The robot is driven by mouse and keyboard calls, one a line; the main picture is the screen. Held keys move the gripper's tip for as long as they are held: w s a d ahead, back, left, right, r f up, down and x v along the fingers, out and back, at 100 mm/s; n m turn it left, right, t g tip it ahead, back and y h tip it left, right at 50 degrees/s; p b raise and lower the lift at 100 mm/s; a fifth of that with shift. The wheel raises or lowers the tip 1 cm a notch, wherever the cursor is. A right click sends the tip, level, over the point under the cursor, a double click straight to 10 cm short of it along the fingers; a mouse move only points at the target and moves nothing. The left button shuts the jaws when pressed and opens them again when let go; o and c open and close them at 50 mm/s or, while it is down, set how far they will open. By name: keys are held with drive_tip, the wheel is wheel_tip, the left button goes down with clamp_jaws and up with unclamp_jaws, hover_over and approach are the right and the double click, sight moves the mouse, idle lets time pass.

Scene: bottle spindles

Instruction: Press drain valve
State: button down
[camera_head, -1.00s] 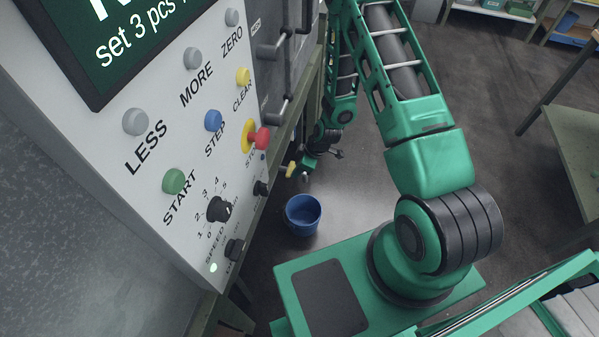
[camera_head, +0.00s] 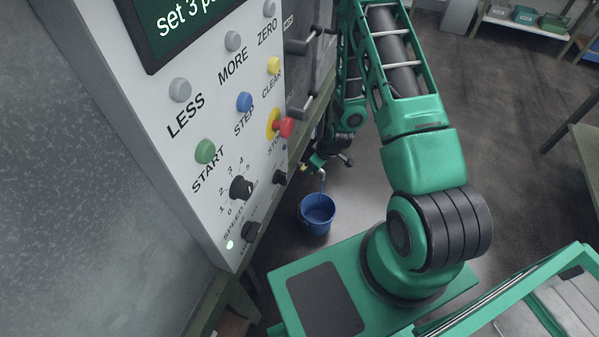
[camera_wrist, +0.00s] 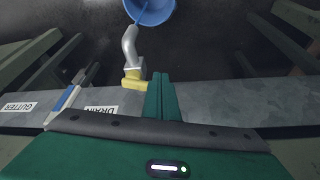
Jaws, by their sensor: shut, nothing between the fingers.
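The drain valve shows in the wrist view as a yellow part (camera_wrist: 134,81) with a grey bent spout (camera_wrist: 130,48), beside a label reading DRAIN (camera_wrist: 101,110). My gripper (camera_wrist: 161,76) is shut and empty, with its green fingers right at the yellow part's right side; I cannot tell whether they touch. In the head view my gripper (camera_head: 311,164) is low beside the machine, partly hiding the valve. A blue bucket (camera_head: 317,214) stands on the floor below; it also shows in the wrist view (camera_wrist: 152,10). A thin stream appears to run from the spout into it.
The control panel (camera_head: 215,120) with several knobs and a red stop button (camera_head: 284,127) stands left of my arm. A GUTTER label (camera_wrist: 18,107) and a blue-and-white part (camera_wrist: 66,98) are left of the valve. Dark open floor (camera_head: 470,130) lies to the right.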

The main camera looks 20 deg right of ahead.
drive_tip(key=shift+w+a, duration=0.75)
drive_tip(key=shift+a, duration=0.2)
drive_tip(key=shift+w, duration=0.1)
drive_tip(key=s+r, duration=0.7)
drive_tip(key=r, duration=0.2)
drive_tip(key=shift+s+a, duration=0.2)
drive_tip(key=shift+s, duration=0.15)
drive_tip(key=shift+r, duration=0.1)
idle(0.6)
